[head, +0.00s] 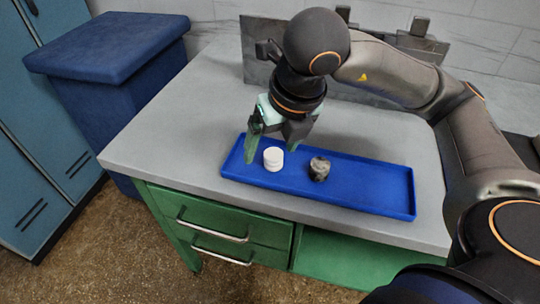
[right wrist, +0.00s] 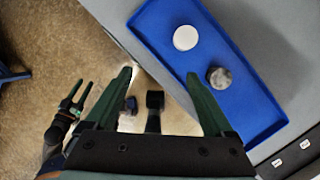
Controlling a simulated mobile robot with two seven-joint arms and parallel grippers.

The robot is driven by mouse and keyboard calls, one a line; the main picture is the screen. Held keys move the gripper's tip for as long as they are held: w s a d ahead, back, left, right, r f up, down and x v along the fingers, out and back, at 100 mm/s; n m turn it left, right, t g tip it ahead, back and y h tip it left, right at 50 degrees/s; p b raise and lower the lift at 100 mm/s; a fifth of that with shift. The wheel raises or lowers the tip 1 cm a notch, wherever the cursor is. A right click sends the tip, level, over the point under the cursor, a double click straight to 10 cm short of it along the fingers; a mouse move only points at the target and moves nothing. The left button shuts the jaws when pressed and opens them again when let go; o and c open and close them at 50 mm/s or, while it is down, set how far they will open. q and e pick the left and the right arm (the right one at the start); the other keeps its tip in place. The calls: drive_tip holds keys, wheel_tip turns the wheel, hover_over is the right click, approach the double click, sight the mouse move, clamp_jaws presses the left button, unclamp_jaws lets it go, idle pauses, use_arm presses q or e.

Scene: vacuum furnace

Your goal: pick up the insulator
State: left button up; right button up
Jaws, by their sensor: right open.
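The white ribbed cylinder (head: 273,159), which looks like the insulator, stands near the left end of the blue tray (head: 375,203). In the right wrist view the white cylinder (right wrist: 185,38) shows from above as a pale disc. My right gripper (head: 272,143) is open and empty, pointing down just above and behind the white cylinder. In the right wrist view its fingers (right wrist: 158,82) are spread wide, and the cylinder lies beyond them, not between them. My left gripper (right wrist: 77,98) shows small at the left of the right wrist view, with its fingers apart and empty.
A dark grey mottled cylinder (head: 319,169) stands in the tray just right of the white one; it also shows in the wrist view (right wrist: 219,78). The tray's right half is empty. The grey tabletop (head: 165,140) is clear at left. A metal plate stands behind.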

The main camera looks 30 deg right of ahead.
drive_tip(key=w+d+r+m+t+h, duration=0.1)
drive_tip(key=d+h, duration=0.1)
drive_tip(key=d, duration=0.2)
hover_over(274, 153)
drive_tip(key=s, duration=0.2)
wheel_tip(274, 153, down, 6)
drive_tip(key=shift+s+r+b, duration=0.1)
drive_tip(key=shift+r+b, duration=0.15)
drive_tip(key=shift+b, duration=0.2)
drive_tip(key=shift+a+x, duration=0.2)
drive_tip(key=shift+x, duration=1.25)
drive_tip(key=shift+a+x, duration=0.2)
drive_tip(key=shift+x, duration=1.25)
clamp_jaws()
